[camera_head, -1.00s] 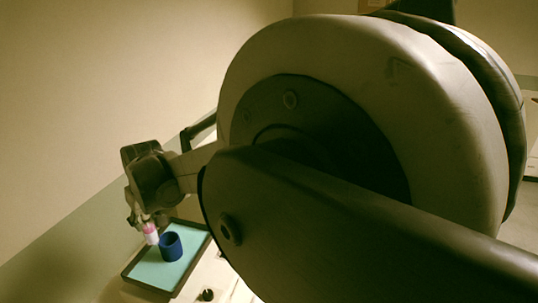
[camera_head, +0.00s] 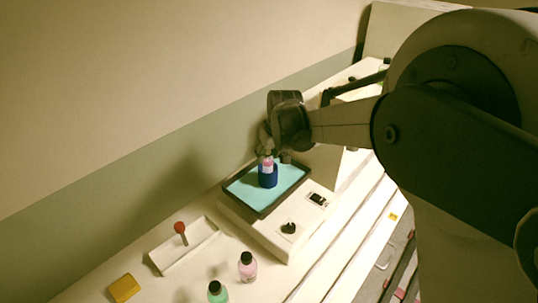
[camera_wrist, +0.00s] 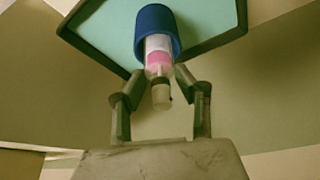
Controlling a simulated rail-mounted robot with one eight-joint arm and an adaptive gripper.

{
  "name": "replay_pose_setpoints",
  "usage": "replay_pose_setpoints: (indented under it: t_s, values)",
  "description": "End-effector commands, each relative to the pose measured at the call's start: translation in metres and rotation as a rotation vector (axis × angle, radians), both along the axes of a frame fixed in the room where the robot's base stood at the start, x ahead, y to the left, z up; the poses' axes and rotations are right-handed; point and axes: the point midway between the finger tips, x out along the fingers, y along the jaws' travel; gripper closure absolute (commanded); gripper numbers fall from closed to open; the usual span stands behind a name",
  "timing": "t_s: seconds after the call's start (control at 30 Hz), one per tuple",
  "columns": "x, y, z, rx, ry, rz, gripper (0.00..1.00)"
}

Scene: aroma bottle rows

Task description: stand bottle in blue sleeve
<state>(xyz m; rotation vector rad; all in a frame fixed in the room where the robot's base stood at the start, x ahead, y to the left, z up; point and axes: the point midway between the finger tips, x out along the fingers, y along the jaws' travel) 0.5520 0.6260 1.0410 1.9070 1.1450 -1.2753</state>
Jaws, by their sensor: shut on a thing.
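A bottle with a pink and white body (camera_head: 266,164) is held upright by my gripper (camera_head: 266,151). The blue sleeve (camera_head: 268,181) stands on the teal tray (camera_head: 242,190). In the wrist view my gripper (camera_wrist: 160,88) is shut around the neck of the bottle (camera_wrist: 158,57). The bottle's far end disappears into the mouth of the blue sleeve (camera_wrist: 157,22). How deep it sits, and whether it touches the bottom, is hidden.
A pink bottle (camera_head: 247,268) and a green bottle (camera_head: 217,292) with black caps stand in front. A white tray (camera_head: 170,262) with a red-tipped item (camera_head: 180,230) and a yellow block (camera_head: 124,288) are at left.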

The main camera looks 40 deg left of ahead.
Motion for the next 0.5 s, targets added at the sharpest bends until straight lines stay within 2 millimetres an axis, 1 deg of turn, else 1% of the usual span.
replay_pose_setpoints:
  t_s: [0.5]
  values:
    - [0.0, 0.0, -0.012, 0.0, 0.0, 0.0, 1.0]
